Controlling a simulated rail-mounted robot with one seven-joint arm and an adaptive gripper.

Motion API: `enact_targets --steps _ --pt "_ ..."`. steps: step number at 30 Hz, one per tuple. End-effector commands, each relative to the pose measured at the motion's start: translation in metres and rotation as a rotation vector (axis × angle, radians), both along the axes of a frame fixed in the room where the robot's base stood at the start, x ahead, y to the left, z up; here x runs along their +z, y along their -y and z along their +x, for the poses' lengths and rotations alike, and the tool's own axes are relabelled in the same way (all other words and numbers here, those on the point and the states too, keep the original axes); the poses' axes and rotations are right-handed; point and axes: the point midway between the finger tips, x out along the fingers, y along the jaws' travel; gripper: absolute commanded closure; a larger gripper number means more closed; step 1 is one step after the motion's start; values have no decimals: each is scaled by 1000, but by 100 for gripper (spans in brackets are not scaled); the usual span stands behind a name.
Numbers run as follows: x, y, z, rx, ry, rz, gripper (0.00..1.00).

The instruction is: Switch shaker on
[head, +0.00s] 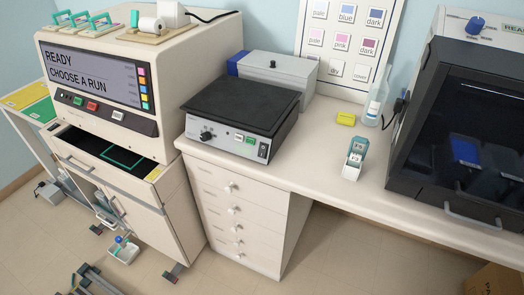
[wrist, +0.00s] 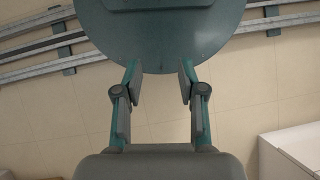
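The shaker (head: 242,104) stands on the white bench, with a flat black platform on top and a pale front panel. The panel carries a black knob (head: 207,136) at left, small white and green buttons near the middle, and a dark switch (head: 264,150) at right. The switch's position is too small to tell. The platform looks level. My gripper (wrist: 160,78) shows only in the wrist view, with its two fingers apart and nothing between them. It points at the floor area, away from the shaker, which the wrist view does not show.
A staining machine (head: 140,70) with a lit screen stands left of the shaker; its drawer (head: 105,150) is open below. A grey lidded box (head: 279,70) is behind the shaker. A small slide box (head: 354,158), a bottle and a dark-fronted cabinet (head: 460,130) are to the right.

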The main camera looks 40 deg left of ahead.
Motion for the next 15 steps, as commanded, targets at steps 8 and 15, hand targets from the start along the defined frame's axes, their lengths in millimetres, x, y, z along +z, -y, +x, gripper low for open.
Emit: enact_targets --steps 8,15 --pt "0 -3 0 20 0 0 97" --pt "9 -25 28 126 54 4 100"
